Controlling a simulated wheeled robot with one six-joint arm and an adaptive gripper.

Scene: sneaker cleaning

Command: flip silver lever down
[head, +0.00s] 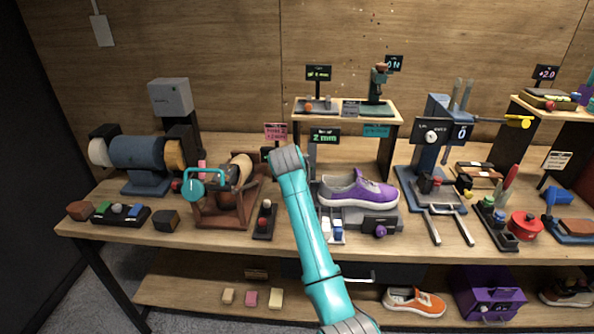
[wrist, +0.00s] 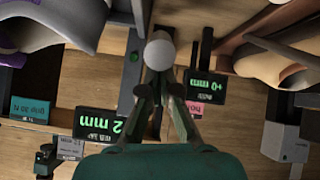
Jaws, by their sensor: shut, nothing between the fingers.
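The silver lever shows in the wrist view as a pale round knob (wrist: 160,52), just beyond my fingertips. In the head view a pale knob (head: 267,204) stands on a small dark control block (head: 263,230), with a red knob in front of it. The block is left of the grey and purple sneaker (head: 358,190). My gripper (wrist: 160,95) is shut and empty, its dark fingertips close to the silver knob. I cannot tell whether they touch it. The lever's stem is mostly hidden.
In the wrist view the sneaker (wrist: 60,25) is at upper left and a brown and cream form (wrist: 280,55) at upper right. A "2 mm" sign (wrist: 100,124) and a "+0 mm" sign (wrist: 205,86) stand close to my fingers.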

